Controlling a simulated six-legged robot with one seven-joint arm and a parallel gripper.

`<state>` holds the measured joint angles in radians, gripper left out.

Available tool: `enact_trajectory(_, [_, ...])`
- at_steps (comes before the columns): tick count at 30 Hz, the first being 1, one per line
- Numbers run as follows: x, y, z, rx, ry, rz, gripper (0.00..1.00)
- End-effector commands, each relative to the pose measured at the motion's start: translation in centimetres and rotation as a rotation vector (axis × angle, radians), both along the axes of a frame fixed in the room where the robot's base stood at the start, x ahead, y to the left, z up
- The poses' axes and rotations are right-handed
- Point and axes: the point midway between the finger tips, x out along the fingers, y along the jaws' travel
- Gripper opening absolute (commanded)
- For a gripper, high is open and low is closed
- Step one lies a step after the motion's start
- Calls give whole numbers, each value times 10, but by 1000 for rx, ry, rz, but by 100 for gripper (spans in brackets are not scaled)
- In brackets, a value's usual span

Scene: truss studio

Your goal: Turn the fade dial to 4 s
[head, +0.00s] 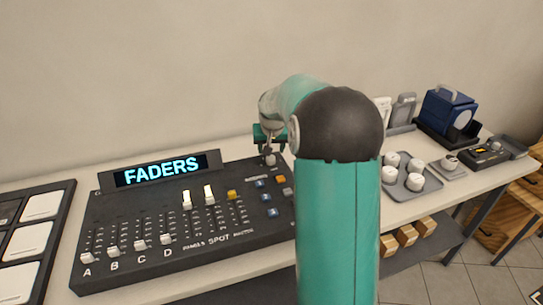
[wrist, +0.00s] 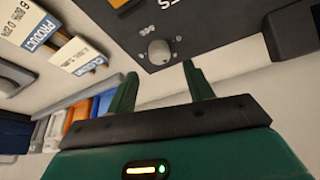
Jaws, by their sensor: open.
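The fade dial (wrist: 159,52) is a round grey knob on the dark face of the lighting console (head: 185,250). Small lettering, hard to read, stands next to it in the wrist view. In the head view the dial (head: 270,159) shows at the console's back right, just below my gripper (head: 269,138). In the wrist view my gripper (wrist: 160,72) is open, with its two green fingers apart and the dial just beyond and between their tips. I see no contact. The dial's setting cannot be read. My arm hides part of the console's right side.
A lit display (head: 160,171) reading FADERS stands along the console's back edge. White-keyed pads (head: 28,240) lie to the left. A tray with white cups (head: 411,186) and a blue device (head: 447,110) stand to the right.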

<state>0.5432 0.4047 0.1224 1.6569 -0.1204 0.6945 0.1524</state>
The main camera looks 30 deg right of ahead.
Motion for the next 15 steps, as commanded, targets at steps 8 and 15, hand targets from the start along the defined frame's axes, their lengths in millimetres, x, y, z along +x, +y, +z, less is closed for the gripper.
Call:
enact_trajectory(8, [16,-11,-43,0,1,0,52])
enact_trajectory(15, [19,-13,-52,0,-1,0,52])
